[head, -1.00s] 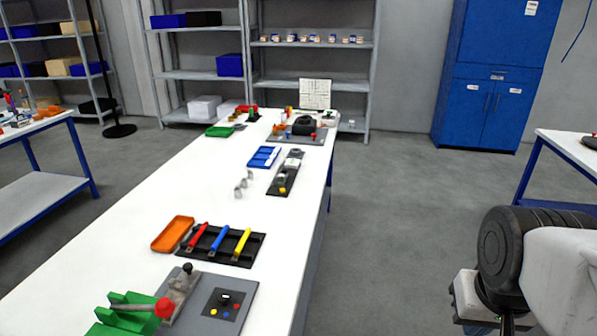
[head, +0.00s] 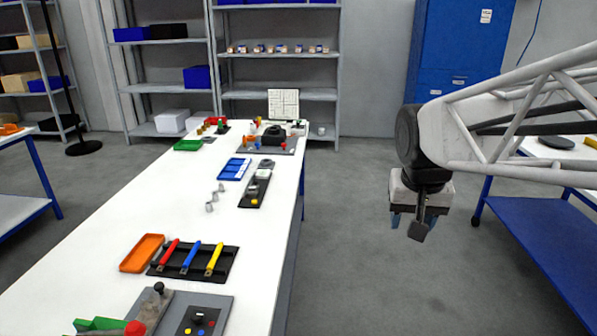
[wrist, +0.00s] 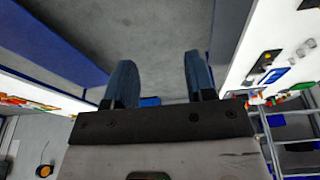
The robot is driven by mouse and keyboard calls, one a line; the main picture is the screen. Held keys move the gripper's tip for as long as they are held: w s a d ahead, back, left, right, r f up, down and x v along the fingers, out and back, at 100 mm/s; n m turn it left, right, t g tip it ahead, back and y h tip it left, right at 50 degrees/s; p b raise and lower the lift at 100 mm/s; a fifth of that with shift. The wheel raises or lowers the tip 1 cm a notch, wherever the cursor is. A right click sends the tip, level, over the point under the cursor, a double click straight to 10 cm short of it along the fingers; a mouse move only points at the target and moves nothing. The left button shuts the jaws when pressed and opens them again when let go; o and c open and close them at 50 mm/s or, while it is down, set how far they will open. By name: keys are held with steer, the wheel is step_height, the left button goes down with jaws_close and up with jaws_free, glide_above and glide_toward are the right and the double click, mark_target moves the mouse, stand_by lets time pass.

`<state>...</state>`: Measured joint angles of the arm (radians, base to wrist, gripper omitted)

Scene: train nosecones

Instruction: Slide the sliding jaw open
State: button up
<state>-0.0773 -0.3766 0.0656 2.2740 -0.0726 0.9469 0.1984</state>
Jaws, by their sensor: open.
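A grey block with an upright black knob (head: 158,288) stands on a grey plate (head: 220,302) at the near end of the long white bench; it looks like the sliding jaw. A red ball knob (head: 135,328) and a green part (head: 98,324) are beside it, cut off by the bottom edge. I cannot tell how far the jaw is open. My gripper (head: 413,222) hangs over the floor to the right of the bench, far from the jaw. Its two blue fingers are apart and empty in the wrist view (wrist: 160,72). The jaw is not recognisable there.
On the bench (head: 90,290) are an orange tray (head: 142,253), a black rack (head: 222,266) with red, blue and yellow handles, small grey cylinders and a blue tray (head: 235,169). A blue-framed table (head: 545,225) stands right of my arm. Open floor lies between.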

steer(key=w+a+r, duration=0.1)
steer(key=w+a, duration=0.3)
steer(key=w, duration=0.6)
steer(key=w+a+r, duration=0.2)
steer(key=w+a, duration=0.1)
steer(key=w, duration=0.7)
steer(key=m+t+h, duration=0.1)
steer(key=m, duration=0.3)
glide_above(255, 181)
steer(key=s+a, duration=0.1)
steer(key=s, duration=0.2)
steer(key=f, duration=2.4)
steer(key=shift+w+a+f, duration=0.2)
steer(key=shift+w+f, duration=0.05)
steer(key=shift+f, duration=0.05)
steer(key=shift+n, duration=0.3)
steer(key=shift+x, duration=3.9)
steer(key=shift+w+d, duration=0.1)
steer(key=shift+d, duration=0.05)
